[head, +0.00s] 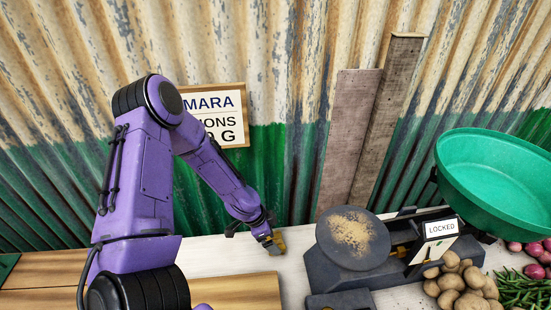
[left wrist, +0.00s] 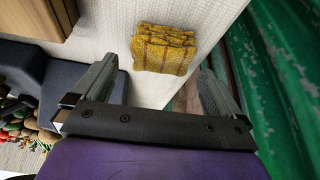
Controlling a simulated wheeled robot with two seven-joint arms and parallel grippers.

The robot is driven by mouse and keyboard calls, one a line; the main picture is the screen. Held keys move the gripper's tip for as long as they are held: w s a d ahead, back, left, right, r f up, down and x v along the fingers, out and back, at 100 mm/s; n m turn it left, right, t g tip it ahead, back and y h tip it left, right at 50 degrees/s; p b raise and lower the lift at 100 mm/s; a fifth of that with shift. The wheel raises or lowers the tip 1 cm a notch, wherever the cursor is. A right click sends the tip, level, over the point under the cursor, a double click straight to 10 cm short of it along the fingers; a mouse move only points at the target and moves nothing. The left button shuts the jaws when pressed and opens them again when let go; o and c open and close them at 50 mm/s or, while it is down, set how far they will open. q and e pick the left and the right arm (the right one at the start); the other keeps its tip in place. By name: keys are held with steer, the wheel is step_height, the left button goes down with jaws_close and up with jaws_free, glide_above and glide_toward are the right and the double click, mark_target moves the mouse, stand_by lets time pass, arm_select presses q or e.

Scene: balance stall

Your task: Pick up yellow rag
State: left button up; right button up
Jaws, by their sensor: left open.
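The yellow rag (left wrist: 164,49) lies folded on the pale table surface, with darker stripes across it, in the left wrist view. In the head view only a small yellow part of it (head: 281,244) shows beside my left gripper (head: 272,243), which hides the rest. My left gripper (left wrist: 155,88) is open, with one finger to each side of the rag's line. The rag appears a little beyond the fingertips, between them, and nothing is held. My right gripper is not in view.
A dark balance scale with a dusty round plate (head: 352,238) stands right of the rag. A green pan (head: 498,180), potatoes (head: 462,283) and onions lie further right. A corrugated wall (head: 300,130) rises close behind. A wooden board (head: 240,290) lies in front.

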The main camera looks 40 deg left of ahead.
mark_target(275, 239)
arm_select(q)
steer(key=x, duration=0.4)
steer(key=shift+a+f, duration=0.15)
steer(key=c, duration=1)
steer(key=shift+o, duration=0.2)
steer(key=shift+r, duration=0.4)
step_height(275, 239, up, 2)
steer(key=shift+w+r, duration=0.1)
steer(key=shift+r, duration=0.1)
steer(key=s+d+r+p, duration=0.7)
steer(key=s+r, duration=0.3)
steer(key=s, duration=0.2)
